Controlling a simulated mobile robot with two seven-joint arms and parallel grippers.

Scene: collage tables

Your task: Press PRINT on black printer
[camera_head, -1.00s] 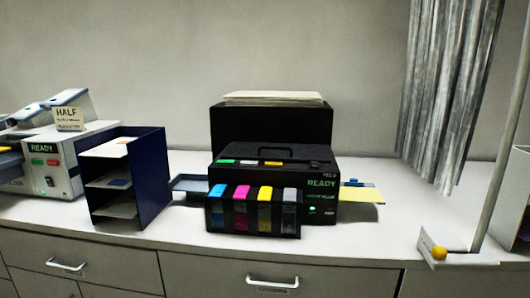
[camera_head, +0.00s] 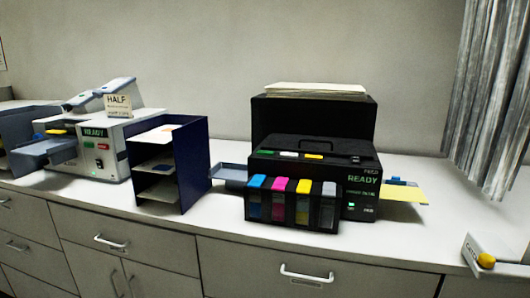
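The black printer (camera_head: 318,145) stands on the white counter, right of the middle of the head view. Its front shows a green READY display (camera_head: 362,180) with a small lit green spot below it. Its top bears a green, a white and a yellow button-like piece (camera_head: 313,156); their labels are too small to read. An ink unit (camera_head: 292,225) with blue, magenta, yellow and grey cartridges sits at its front. Yellow paper (camera_head: 405,194) lies on its right side tray. Neither of my grippers is in view.
A dark blue shelf rack (camera_head: 194,165) stands left of the printer. Further left is a light grey machine (camera_head: 103,158) with its own READY display and a HALF sign (camera_head: 118,104). A grey curtain (camera_head: 495,100) hangs at right. The white counter (camera_head: 420,235) has free room right of the printer.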

